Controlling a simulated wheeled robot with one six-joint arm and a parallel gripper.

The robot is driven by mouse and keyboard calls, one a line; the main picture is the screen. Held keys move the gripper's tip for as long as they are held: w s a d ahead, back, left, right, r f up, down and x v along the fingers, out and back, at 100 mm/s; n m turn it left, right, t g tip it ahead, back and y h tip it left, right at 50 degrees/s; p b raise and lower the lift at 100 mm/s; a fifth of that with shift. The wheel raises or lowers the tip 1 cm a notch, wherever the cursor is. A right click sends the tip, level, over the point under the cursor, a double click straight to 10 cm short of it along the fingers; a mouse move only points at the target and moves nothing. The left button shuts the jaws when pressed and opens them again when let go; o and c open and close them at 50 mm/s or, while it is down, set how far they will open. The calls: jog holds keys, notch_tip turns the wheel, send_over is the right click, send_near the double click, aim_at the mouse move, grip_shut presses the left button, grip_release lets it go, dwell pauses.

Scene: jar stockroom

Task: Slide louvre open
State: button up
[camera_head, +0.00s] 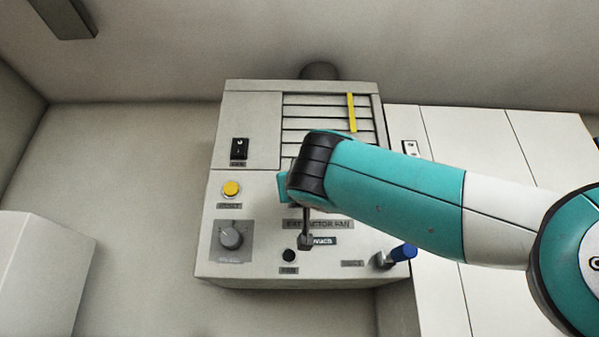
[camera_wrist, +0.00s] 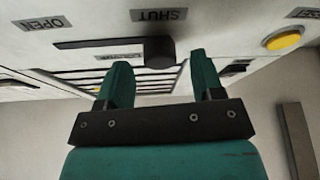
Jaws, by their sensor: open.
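The louvre slider is a black knob (camera_wrist: 158,52) on a dark horizontal slot (camera_wrist: 85,43), seen in the wrist view, where the panel appears upside down. The knob stands at the slot's right end by the SHUT label (camera_wrist: 160,15); the OPEN label (camera_wrist: 42,23) is at the left. My gripper (camera_wrist: 159,60) is open, its teal fingers apart, one to each side of the knob in the picture. I cannot tell whether they touch it. In the head view the louvre slats (camera_head: 310,112) show on the extractor fan box, and my wrist hides the slider.
The box also carries a black rocker switch (camera_head: 239,149), a yellow button (camera_head: 231,188), a grey dial (camera_head: 231,236), a small lever (camera_head: 306,240) and a blue-handled control (camera_head: 403,252). White panels (camera_head: 500,150) stand to the right. A pale box (camera_head: 40,270) is at lower left.

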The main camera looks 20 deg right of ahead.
jog(key=shift+x, duration=0.9)
